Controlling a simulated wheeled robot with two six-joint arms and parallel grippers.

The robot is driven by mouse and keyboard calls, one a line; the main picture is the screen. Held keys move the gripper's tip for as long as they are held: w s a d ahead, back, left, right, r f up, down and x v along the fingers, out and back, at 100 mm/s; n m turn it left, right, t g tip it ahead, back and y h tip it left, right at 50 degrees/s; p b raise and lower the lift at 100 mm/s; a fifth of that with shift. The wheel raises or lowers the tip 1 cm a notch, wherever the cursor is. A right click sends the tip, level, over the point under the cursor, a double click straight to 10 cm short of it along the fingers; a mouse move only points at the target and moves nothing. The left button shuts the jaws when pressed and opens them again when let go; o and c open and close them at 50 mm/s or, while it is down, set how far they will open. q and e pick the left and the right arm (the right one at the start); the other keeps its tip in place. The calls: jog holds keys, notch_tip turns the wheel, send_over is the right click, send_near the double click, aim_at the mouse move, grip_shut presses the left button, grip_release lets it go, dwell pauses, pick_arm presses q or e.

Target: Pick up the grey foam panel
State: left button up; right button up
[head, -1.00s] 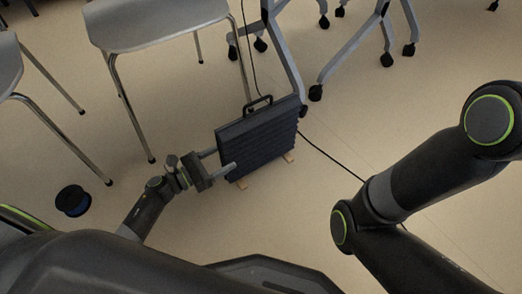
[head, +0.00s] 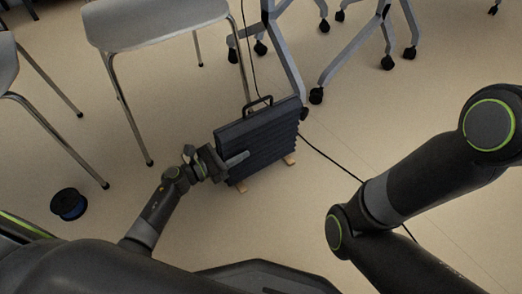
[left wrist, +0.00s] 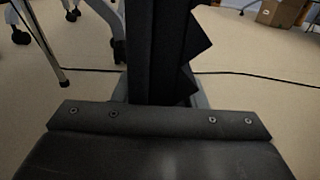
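The grey foam panel (head: 266,138) is a dark, ribbed slab with a black handle on top. It stands upright on small wooden feet on the floor. My left gripper (head: 236,154) is at its left edge, with one finger in front of the ribbed face and the other hidden behind the panel. In the left wrist view, the panel's edge (left wrist: 158,50) with its jagged ribs rises between the two fingers, whose tips are mostly hidden. The fingers look open around it; I cannot tell whether either touches. My right gripper is out of view; only its arm shows.
A grey chair (head: 155,22) stands behind the panel to the left, and wheeled table legs (head: 283,55) are behind it. A black cable (head: 330,160) runs on the floor to the right. A dark spool (head: 69,204) lies at the left.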

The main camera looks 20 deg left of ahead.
pick_arm(q)
jog(key=c, duration=0.7)
jog(key=shift+r, duration=0.1)
grip_shut()
jog(key=shift+r, duration=0.1)
